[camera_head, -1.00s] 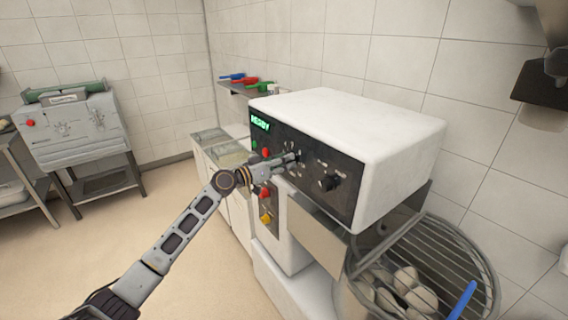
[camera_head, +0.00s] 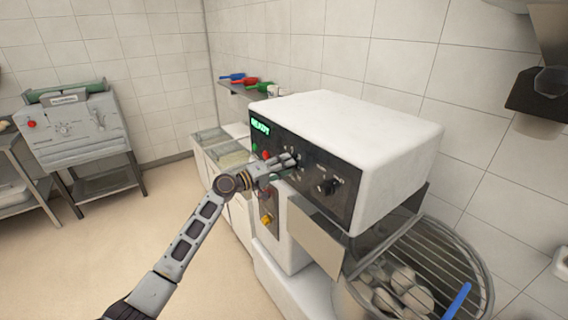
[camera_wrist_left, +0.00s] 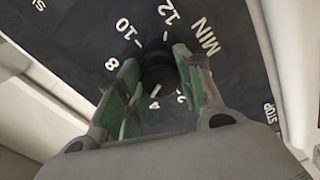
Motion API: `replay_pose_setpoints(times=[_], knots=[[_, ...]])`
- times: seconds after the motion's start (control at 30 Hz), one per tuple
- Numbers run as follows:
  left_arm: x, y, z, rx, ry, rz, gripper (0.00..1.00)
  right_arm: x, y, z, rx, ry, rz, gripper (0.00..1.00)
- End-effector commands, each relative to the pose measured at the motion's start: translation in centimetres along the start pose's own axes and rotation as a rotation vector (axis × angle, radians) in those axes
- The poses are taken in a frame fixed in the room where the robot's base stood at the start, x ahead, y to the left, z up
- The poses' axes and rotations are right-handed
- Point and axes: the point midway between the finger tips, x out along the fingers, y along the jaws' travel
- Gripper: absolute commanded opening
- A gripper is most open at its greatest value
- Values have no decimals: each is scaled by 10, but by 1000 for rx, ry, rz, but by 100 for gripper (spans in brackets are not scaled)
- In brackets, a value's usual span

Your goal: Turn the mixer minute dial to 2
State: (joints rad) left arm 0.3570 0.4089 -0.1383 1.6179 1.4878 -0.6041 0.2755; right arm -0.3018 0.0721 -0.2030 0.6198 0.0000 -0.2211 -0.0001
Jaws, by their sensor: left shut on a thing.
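The mixer (camera_head: 355,125) is a white box with a dark control panel and a lit green READY display (camera_head: 260,127). My left gripper (camera_head: 288,162) is at the panel's left dial. In the left wrist view the black minute dial (camera_wrist_left: 157,70) sits between the green-padded fingers of my left gripper (camera_wrist_left: 160,92), which is shut on it. The MIN label (camera_wrist_left: 203,36) and the numbers 12, 10, 8, 4 and 2 show around it. I cannot tell for sure where its pointer stands. My right gripper is in neither view.
A second black knob (camera_head: 328,186) is on the panel's right. A yellow button (camera_head: 266,220) is below the panel. A wire guard (camera_head: 455,250) covers the bowl at lower right. A grey machine (camera_head: 72,130) stands far left. The floor at left is clear.

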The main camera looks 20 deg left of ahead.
Motion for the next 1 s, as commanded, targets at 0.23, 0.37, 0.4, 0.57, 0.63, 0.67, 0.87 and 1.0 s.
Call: replay_pose_setpoints(times=[0.23, 0.37, 0.4, 0.57, 0.63, 0.67, 0.87, 1.0], knots=[[0, 3, -2, -237, 3, 1, 12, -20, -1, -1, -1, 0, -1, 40], [0, 3, -3, -357, 4, 0, 12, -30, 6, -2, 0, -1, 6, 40], [0, 3, -3, -393, 4, 1, 12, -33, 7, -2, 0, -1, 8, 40], [0, 3, -3, -533, 4, 1, 12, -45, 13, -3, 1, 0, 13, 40], [0, 3, -3, -595, 4, 0, 12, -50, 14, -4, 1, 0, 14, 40], [0, 3, -3, -622, 4, 0, 12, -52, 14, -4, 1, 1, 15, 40], [0, 3, -3, -796, 4, 1, 12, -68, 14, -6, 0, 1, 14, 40], [0, 3, -2, -907, 3, 0, 12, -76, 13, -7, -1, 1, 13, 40]])
